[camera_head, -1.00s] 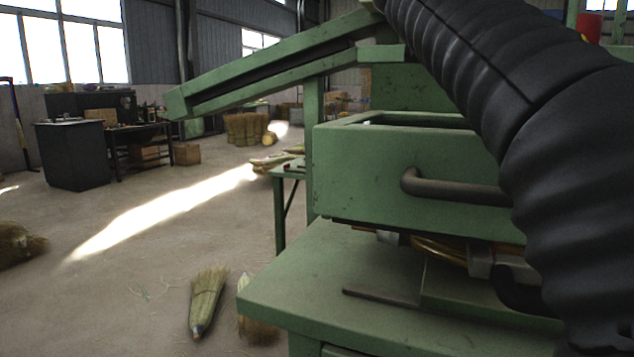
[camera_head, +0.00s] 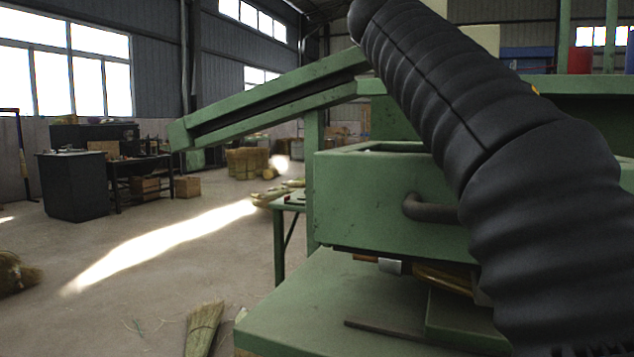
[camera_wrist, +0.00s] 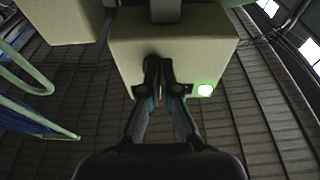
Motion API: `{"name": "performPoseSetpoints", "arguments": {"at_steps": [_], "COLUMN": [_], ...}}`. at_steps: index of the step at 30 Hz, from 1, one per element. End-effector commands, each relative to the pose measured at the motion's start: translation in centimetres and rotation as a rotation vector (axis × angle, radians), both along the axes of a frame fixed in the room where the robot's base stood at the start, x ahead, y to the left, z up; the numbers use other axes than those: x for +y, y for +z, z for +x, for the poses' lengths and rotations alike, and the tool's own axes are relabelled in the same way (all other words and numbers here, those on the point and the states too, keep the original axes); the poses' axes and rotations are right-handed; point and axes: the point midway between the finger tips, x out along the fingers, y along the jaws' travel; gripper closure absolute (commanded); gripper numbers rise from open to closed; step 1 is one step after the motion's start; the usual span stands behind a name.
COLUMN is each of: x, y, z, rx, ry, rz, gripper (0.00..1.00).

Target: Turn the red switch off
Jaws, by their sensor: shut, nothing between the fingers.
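My gripper (camera_wrist: 163,92) shows in the wrist view with its two fingers together and nothing between them. Its tips are in front of the lower part of a pale box (camera_wrist: 200,45), close to it; I cannot tell whether they touch. A lit green lamp (camera_wrist: 205,90) is on the box, just right of the tips. No red switch can be made out; the fingers hide part of the box face. In the head view my black-sleeved arm crosses the right side, and the gripper is out of view.
A green machine (camera_head: 385,205) with a curved handle (camera_head: 430,208) and a sloping chute (camera_head: 270,100) fills the middle and right. A second pale box (camera_wrist: 60,20) is at the wrist view's upper left. Open floor (camera_head: 100,220) lies left, with a broom head (camera_head: 203,328) near the machine.

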Motion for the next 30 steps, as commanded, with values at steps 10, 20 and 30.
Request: {"name": "performPoseSetpoints", "arguments": {"at_steps": [10, 20, 30], "x": [0.50, 0.54, 0.71], "y": [0.18, 0.28, -0.34], "z": [0.23, 0.19, 0.23], "rx": [-0.001, -0.002, -0.002], "ry": [0.001, 0.001, 0.001], "rz": [-0.001, 0.000, 0.000], "gripper": [1.00, 1.00, 1.00]}}
